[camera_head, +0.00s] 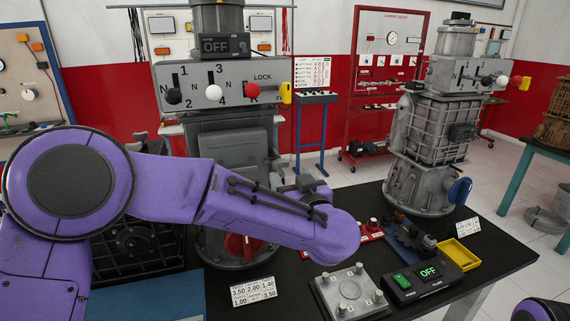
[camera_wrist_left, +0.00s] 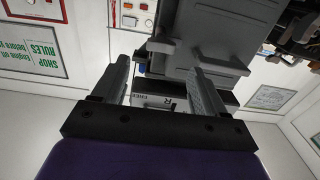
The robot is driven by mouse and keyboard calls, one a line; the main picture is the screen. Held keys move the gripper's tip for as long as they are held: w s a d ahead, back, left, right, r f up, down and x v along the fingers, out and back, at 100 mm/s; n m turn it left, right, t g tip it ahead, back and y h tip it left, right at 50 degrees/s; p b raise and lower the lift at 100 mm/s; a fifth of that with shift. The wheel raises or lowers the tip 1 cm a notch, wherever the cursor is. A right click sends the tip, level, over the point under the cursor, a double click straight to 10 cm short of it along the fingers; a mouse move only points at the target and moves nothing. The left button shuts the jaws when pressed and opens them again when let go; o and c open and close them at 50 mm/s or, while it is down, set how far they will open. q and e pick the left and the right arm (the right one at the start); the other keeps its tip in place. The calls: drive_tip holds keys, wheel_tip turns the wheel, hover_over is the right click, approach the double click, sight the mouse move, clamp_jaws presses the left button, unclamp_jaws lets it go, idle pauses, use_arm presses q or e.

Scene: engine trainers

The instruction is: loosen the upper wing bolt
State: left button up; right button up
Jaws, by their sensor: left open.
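I cannot make out the upper wing bolt for certain in either view. The middle grey trainer (camera_head: 225,145) stands on the black table, and my purple left arm crosses in front of its lower half. A red part (camera_head: 240,247) shows low on this trainer, below my arm. In the left wrist view, my left gripper (camera_wrist_left: 160,90) has its two dark fingers spread apart. A grey housing (camera_wrist_left: 215,45) and a block marked R (camera_wrist_left: 155,101) show beyond and between the fingers, and I see nothing gripped. My right gripper is out of view.
A second grey trainer (camera_head: 433,130) stands at the right. Red-and-white walls with display boards stand behind.

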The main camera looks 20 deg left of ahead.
sight(283, 165)
use_arm(q)
drive_tip(key=p+x, duration=0.1)
drive_tip(key=x, duration=0.6)
drive_tip(key=shift+w+d+f, duration=0.1)
drive_tip(key=shift+f, duration=0.05)
drive_tip(key=shift+s, duration=0.35)
drive_tip(key=shift+s+r, duration=0.1)
drive_tip(key=shift+r, duration=0.15)
drive_tip(key=shift+c, duration=0.6)
drive_tip(key=shift+f, duration=0.1)
drive_tip(key=c, duration=0.9)
drive_tip(key=shift+c, duration=0.2)
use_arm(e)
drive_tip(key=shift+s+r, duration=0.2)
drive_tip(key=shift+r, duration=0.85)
